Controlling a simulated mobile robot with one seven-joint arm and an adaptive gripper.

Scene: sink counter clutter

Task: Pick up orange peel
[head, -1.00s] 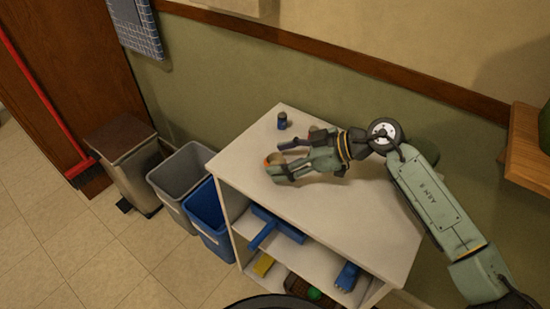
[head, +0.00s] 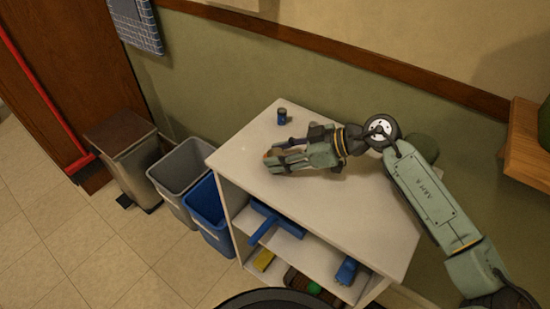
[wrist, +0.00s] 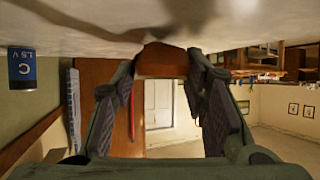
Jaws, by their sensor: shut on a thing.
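The orange peel (wrist: 162,61) shows in the wrist view as a brown-orange piece between my two fingertips. My gripper (wrist: 163,70) is shut on it, with a finger against each side. In the head view my gripper (head: 272,156) lies low over the white top of the shelf unit (head: 340,208), near its left part. Only a small orange-brown bit of the peel shows there at the fingertips; my fingers hide the rest. I cannot tell whether the peel still touches the top.
A blue C battery (head: 282,117) stands on the top behind my gripper; it also shows in the wrist view (wrist: 22,68). Grey (head: 180,168) and blue (head: 207,212) open bins and a lidded bin (head: 128,160) stand left. The top's front is clear.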

